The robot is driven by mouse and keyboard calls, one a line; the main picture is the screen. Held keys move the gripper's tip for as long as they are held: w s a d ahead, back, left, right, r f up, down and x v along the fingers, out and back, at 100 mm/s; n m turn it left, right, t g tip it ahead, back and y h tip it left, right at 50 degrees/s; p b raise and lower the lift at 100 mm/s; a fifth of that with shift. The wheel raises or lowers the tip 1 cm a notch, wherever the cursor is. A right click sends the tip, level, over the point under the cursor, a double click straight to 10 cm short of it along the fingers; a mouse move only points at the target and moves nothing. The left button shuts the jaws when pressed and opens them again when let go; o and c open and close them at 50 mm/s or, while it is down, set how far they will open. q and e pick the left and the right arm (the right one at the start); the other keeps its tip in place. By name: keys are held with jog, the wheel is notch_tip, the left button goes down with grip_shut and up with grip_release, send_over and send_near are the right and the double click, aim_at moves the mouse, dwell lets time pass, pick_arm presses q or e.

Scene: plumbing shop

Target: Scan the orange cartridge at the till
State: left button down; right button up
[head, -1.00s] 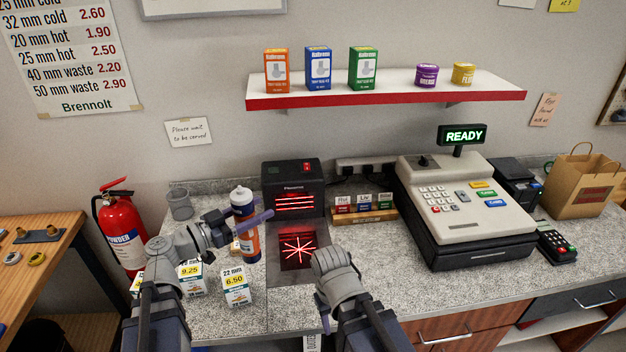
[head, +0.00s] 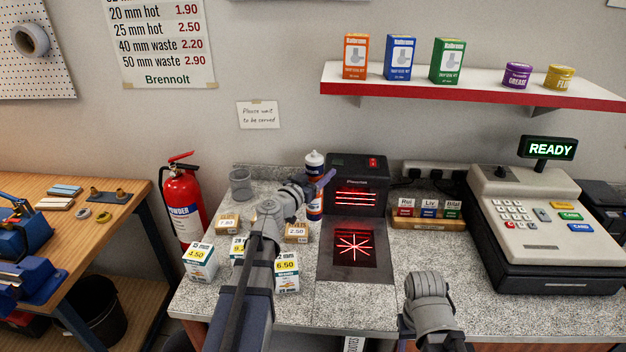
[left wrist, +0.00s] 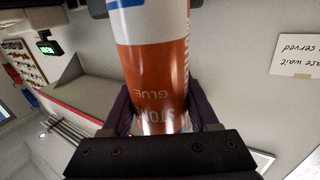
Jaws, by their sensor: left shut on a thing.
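The orange cartridge (head: 314,207), with a white and blue upper part, is held upright just left of the black scanner (head: 371,200). It also shows in the left wrist view (left wrist: 155,75), where the word GLUE is readable. My left gripper (head: 322,188) is shut on it, its purple fingers at either side. The scanner shows red lines on its upright face and a red star in its flat plate (head: 335,262). The till (head: 520,215) stands to the right, its display (head: 548,149) reading READY. My right arm is at the lower right; its fingers are not visible.
Several priced boxes (head: 286,272) stand on the counter beside my left arm. A grey cup (head: 240,184) is behind them. A small rack (head: 428,222) with labelled cards sits between scanner and till. A shelf (head: 480,91) with goods hangs above.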

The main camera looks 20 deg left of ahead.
pick_arm(q)
jog(key=w+d+f+y+b, duration=0.1)
jog(key=w+d+f, duration=0.1)
jog(key=w+d, duration=0.2)
jog(key=w+d+f+n+y+b, duration=0.1)
jog(key=w+d, duration=0.4)
jog(key=d, duration=0.5)
jog(key=shift+w+d+f+b, duration=0.2)
jog(key=shift+d+f+b, duration=0.1)
jog(key=shift+f+b, duration=0.25)
jog(key=shift+r, duration=0.1)
dwell(0.7)
